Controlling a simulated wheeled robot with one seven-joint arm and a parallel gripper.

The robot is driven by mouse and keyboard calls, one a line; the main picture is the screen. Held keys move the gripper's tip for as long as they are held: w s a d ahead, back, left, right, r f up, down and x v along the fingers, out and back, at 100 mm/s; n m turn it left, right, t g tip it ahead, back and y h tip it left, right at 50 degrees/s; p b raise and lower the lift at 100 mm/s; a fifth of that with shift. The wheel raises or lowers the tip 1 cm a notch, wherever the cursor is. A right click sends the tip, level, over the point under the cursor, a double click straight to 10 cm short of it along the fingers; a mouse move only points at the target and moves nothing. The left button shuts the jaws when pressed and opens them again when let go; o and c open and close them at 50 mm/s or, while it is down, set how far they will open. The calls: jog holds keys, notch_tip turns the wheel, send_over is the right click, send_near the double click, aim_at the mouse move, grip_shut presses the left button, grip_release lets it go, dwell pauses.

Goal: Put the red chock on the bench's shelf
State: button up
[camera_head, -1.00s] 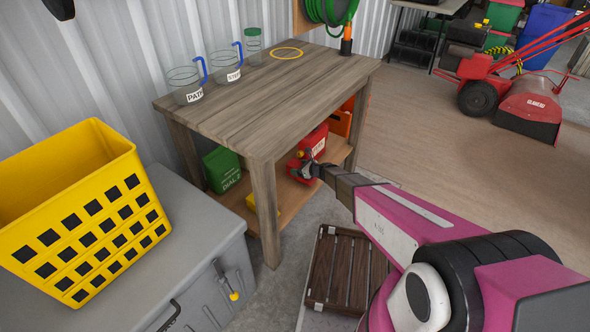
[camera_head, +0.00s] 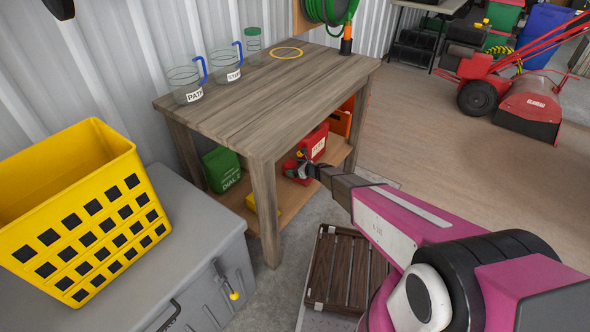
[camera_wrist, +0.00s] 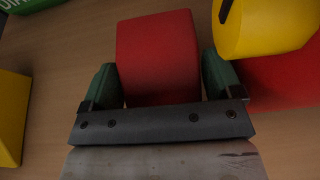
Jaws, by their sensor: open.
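The red chock (camera_wrist: 158,58) lies on the bench's lower wooden shelf (camera_wrist: 62,52). In the wrist view it sits between the two green fingers of my gripper (camera_wrist: 163,84), which are open with a narrow gap at either side. In the head view my gripper (camera_head: 303,171) reaches in under the bench top, just above the shelf (camera_head: 290,196). A little of the chock (camera_head: 290,167) seems to show there beside the fingers; most of it is hidden.
The shelf also holds a green can (camera_head: 221,169), a yellow block (camera_wrist: 10,118) and a red can (camera_head: 315,142). A rounded yellow part (camera_wrist: 262,25) is close to the right finger. A bench leg (camera_head: 265,212) stands left of my arm.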

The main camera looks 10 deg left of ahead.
jog(key=v, duration=1.2)
jog(key=shift+r, duration=0.25)
jog(key=s+d+r+n+g+h, duration=0.1)
jog(key=s+d+r+n+h, duration=0.3)
jog(key=s+d+r+n, duration=0.3)
jog(key=s+d+r+n+g+h, duration=0.2)
jog(key=s+d+r+n+h, duration=0.2)
jog(key=d, duration=1.1)
jog(key=s+d+r+n+g+h, duration=0.2)
jog(key=s+d+r+n+h, duration=0.2)
jog(key=s+d+r+n, duration=0.6)
jog(key=shift+s+d+r+n+h, duration=0.3)
jog(key=shift+s+d+r+n, duration=0.1)
jog(key=shift+d+r+n, duration=0.4)
jog(key=shift+f, duration=0.15)
